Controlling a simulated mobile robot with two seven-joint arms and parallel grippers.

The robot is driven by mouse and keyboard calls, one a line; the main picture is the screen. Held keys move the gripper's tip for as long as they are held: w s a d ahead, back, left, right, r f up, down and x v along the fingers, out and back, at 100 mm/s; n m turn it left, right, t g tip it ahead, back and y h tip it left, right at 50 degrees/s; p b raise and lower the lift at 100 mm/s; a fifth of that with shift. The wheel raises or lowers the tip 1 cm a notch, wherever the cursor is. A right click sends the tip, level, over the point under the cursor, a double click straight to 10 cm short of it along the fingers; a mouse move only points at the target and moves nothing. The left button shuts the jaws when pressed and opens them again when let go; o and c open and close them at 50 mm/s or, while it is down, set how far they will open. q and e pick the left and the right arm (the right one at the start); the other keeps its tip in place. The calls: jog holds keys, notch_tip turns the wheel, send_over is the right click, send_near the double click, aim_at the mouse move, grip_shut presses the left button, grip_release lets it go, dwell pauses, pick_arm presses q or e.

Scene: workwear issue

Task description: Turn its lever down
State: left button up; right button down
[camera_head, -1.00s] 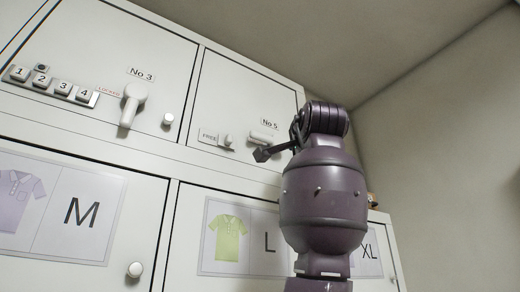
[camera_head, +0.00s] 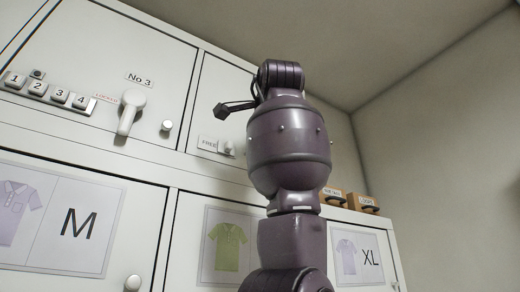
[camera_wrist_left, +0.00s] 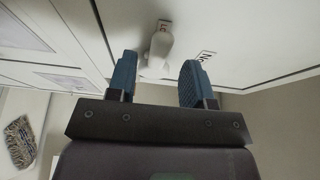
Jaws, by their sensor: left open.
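The white lever (camera_head: 130,110) is on the locker door No 3 (camera_head: 100,50), beside a red LOCKED label. In the head view its handle slants down and slightly left from its round hub. The lever also shows in the left wrist view (camera_wrist_left: 158,48), beyond the two blue fingers. My left gripper (camera_wrist_left: 157,80) is open, its fingers apart with nothing visibly held. The lever appears in the gap between them; the distance to it is unclear. In the head view my purple arm hides the gripper. My right gripper is not in view.
Number buttons (camera_head: 48,92) sit left of the lever and a round knob (camera_head: 167,125) right of it. A FREE label (camera_head: 208,143) marks the neighbouring door. Lower doors carry shirt pictures, M (camera_head: 78,223) and XL. Small brown boxes (camera_head: 362,203) stand on the right ledge.

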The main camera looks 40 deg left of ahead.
pick_arm(q)
jog(key=shift+p+x, duration=0.4)
jog(key=shift+x, duration=1.45)
grip_shut()
